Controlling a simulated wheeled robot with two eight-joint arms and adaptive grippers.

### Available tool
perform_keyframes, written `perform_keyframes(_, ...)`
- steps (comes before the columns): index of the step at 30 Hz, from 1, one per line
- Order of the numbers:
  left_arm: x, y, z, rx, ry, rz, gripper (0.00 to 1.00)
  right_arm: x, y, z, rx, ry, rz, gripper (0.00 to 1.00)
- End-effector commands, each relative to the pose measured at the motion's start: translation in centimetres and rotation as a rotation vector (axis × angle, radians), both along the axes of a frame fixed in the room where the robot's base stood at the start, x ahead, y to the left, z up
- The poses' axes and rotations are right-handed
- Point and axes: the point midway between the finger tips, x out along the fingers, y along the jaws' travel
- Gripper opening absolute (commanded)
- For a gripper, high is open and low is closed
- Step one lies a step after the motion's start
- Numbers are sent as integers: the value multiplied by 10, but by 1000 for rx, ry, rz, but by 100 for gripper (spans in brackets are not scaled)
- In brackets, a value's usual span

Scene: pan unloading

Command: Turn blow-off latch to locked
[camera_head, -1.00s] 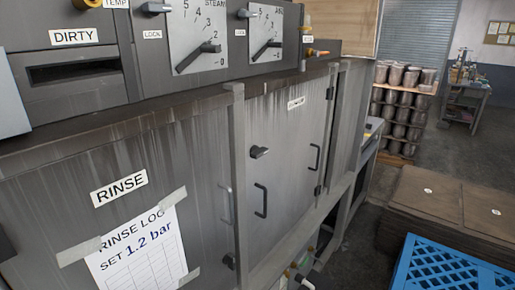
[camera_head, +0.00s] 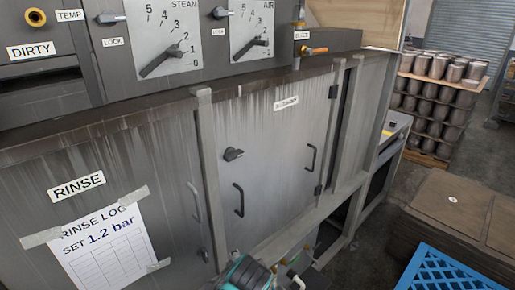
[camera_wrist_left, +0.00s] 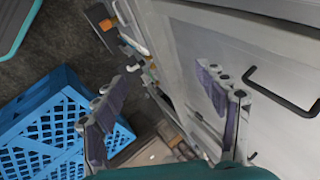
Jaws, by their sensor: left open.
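The blow-off latch appears to be the dark knob (camera_head: 233,154) on the left part of a grey door (camera_head: 270,140), whose blurred label (camera_head: 286,103) I cannot read fully. The latch's short tab points right, roughly level. I cannot make it out in the left wrist view. My left gripper (camera_wrist_left: 163,88) is open and empty, its two purple-padded fingers spread in front of the grey machine face. A teal and black part of my arm (camera_head: 245,272) shows at the bottom of the head view, below the door and apart from the latch. My right gripper is not in view.
Black bar handles (camera_head: 239,200) (camera_head: 311,157) stick out from the door. Above are the steam and air dials (camera_head: 251,30). The rinse panel (camera_head: 110,145) is left. A blue crate (camera_head: 455,270) and brown stack (camera_head: 462,205) stand right, with stacked metal pots (camera_head: 430,105) behind.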

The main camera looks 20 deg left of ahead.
Motion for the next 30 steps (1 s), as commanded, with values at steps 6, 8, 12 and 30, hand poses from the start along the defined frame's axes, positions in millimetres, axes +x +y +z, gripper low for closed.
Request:
perform_keyframes(6,26,22,42,293,115,-167,72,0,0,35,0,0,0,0)
perform_keyframes(8,34,29,56,391,159,-217,72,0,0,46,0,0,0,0)
perform_keyframes(12,61,45,101,684,300,-352,72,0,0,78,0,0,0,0)
perform_keyframes(30,127,38,250,1577,958,-521,72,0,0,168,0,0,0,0)
